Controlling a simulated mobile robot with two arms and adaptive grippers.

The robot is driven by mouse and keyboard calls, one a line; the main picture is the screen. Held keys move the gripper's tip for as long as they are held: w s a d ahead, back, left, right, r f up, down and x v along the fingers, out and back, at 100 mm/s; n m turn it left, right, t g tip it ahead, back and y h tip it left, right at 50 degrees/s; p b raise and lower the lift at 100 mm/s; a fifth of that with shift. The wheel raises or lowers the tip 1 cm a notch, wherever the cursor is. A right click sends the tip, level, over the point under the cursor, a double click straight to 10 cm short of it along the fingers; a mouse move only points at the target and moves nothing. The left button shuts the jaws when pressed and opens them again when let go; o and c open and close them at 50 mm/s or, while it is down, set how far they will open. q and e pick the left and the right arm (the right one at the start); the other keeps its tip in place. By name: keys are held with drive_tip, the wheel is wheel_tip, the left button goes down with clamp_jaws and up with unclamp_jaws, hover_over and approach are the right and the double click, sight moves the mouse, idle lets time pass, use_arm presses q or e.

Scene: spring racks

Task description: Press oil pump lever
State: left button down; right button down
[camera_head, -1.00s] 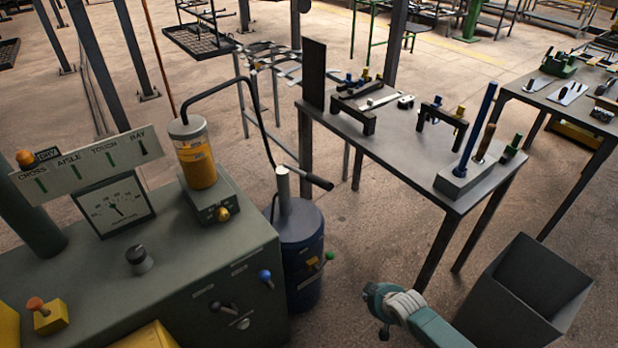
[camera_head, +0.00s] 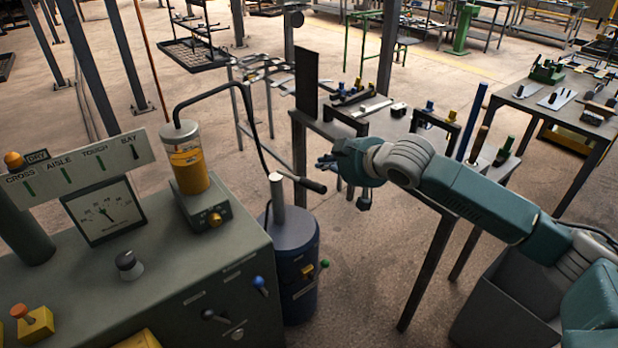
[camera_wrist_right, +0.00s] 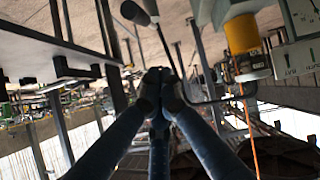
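The oil pump is a dark blue drum (camera_head: 298,262) with a grey column (camera_head: 277,195) on top. Its lever (camera_head: 312,185) sticks out to the right from the column and ends in a black grip. The black grip also seems to show at the top of the right wrist view (camera_wrist_right: 135,12). My right gripper (camera_head: 327,163) is just above and beside the lever's grip, apparently not touching it. In the right wrist view its fingers (camera_wrist_right: 162,84) meet at the tips, with nothing visible between them. My left gripper is not in view.
A grey console with a gauge (camera_head: 105,212) and an amber oil cylinder (camera_head: 187,160) stands left of the drum. A black hose (camera_head: 213,88) arches from the cylinder towards the pump. A workbench (camera_head: 385,128) stands behind my right arm. A grey bin (camera_head: 500,310) is at lower right.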

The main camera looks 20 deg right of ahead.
drive_tip(key=p, duration=0.2)
hover_over(311, 186)
drive_tip(key=a, duration=0.1)
wheel_tip(311, 186, down, 5)
drive_tip(key=f, duration=0.3)
drive_tip(key=shift+w+d+p, duration=0.2)
drive_tip(key=shift+d+p, duration=0.1)
drive_tip(key=shift+d, duration=0.1)
drive_tip(key=shift+s+d+f, duration=0.15)
drive_tip(key=shift+f, duration=0.4)
drive_tip(key=shift+f, duration=0.1)
